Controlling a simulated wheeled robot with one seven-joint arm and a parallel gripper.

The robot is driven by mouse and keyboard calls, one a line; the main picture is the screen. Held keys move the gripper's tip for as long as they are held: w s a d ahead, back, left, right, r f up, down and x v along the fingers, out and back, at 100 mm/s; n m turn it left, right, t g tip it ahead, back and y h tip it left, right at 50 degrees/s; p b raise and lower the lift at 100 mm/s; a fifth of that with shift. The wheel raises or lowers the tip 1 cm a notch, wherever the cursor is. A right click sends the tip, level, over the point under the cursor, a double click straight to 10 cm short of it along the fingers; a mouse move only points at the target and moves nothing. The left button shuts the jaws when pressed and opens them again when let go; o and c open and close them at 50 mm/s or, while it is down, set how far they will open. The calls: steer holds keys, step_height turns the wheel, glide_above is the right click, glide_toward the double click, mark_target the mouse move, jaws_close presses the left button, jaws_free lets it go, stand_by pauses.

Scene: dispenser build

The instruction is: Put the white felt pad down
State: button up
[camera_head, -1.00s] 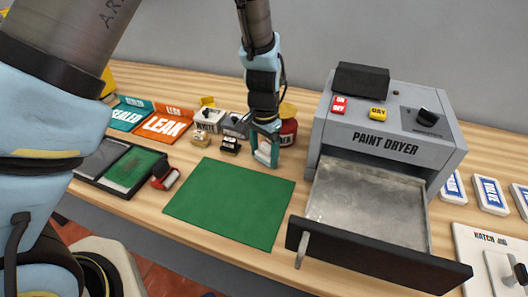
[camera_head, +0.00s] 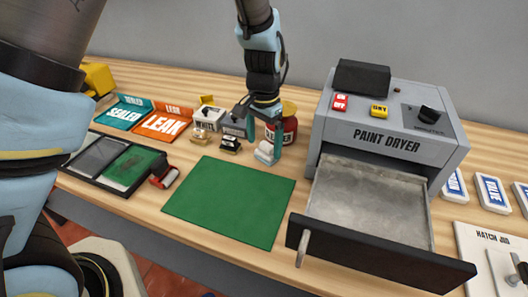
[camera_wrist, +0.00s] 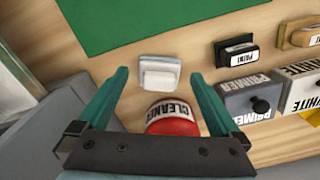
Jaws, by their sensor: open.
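The white felt pad (camera_head: 265,152) is a small white block with a pale grey-blue edge. It rests on the wooden table just beyond the far right corner of the green mat (camera_head: 230,203). In the wrist view the pad (camera_wrist: 159,74) lies between and beyond my fingertips, with clear gaps on both sides. My gripper (camera_head: 265,137) is open and empty, pointing down just above the pad. Its two teal fingers also show in the wrist view (camera_wrist: 158,82). The red cleaner jar (camera_wrist: 172,118) stands close by, partly behind a finger in the head view.
The paint dryer (camera_head: 390,140) with its drawer pulled out stands to the right. The green mat is bare. A black tray (camera_head: 112,160) lies at the left.

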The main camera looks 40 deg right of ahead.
mark_target(264, 146)
step_height(264, 146, up, 8)
steer(key=b, duration=0.1)
steer(key=w+a+r+n, duration=0.1)
steer(key=w+a+n, duration=0.3)
steer(key=w+a, duration=0.5)
steer(key=a+n+t, duration=0.1)
steer(key=a+n, duration=0.9)
steer(key=a, duration=2.1)
steer(key=shift+r+n+t, duration=0.3)
steer(key=shift+r+n, duration=0.05)
steer(key=shift+n, duration=0.05)
steer(key=shift+a, duration=0.1)
